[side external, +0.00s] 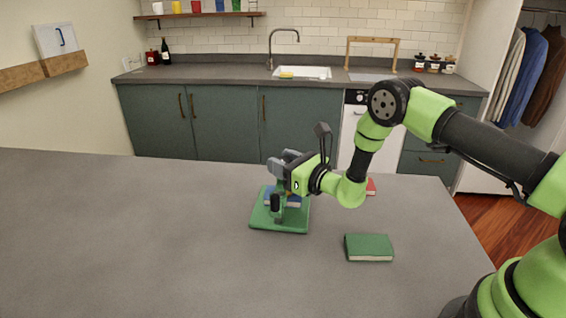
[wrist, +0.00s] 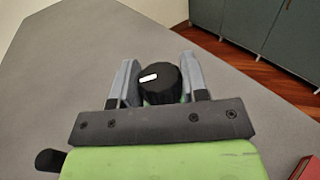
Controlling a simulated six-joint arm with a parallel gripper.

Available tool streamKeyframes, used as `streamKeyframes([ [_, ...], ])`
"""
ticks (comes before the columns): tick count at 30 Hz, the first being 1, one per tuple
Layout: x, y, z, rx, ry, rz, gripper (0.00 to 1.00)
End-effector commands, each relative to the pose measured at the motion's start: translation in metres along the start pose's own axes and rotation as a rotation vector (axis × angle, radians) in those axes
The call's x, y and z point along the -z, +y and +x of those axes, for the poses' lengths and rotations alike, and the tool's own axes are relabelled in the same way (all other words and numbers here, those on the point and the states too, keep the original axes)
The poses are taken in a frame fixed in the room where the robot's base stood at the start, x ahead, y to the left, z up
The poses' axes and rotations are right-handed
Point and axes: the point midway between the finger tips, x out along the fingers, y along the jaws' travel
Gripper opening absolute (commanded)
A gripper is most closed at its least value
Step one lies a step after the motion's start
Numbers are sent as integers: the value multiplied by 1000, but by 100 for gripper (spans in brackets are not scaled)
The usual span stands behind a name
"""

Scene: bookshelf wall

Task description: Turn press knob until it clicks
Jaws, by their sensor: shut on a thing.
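The press stands on the grey table, with a green base plate (side external: 262,221) and a dark upright part in front. Its black round knob (wrist: 160,83), with a short white mark on top, shows between the two grey fingers in the wrist view. My gripper (wrist: 157,76) is shut on the knob, one finger on each side. In the side view my gripper (side external: 280,168) is above the press, and the knob is hidden behind the fingers. A blue item (side external: 292,194) lies in the press, partly covered by the upright.
A green book (side external: 369,247) lies on the table to the right of the press. A red book (side external: 371,187) lies behind my arm, partly hidden. The table (side external: 120,230) is clear to the left. Counter and sink are in the background.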

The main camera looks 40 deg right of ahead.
Motion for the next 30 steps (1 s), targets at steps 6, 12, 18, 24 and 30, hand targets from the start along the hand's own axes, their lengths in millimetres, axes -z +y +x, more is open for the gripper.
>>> streamKeyframes([
  [6,-1,0,0,2,-1,0,17],
  [12,0,0,0,1,-1,0,67],
  [18,0,0,0,0,-1,0,67],
  [24,1,0,-10,0,3,-1,67],
  [30,1,-1,-42,1,5,1,67],
])
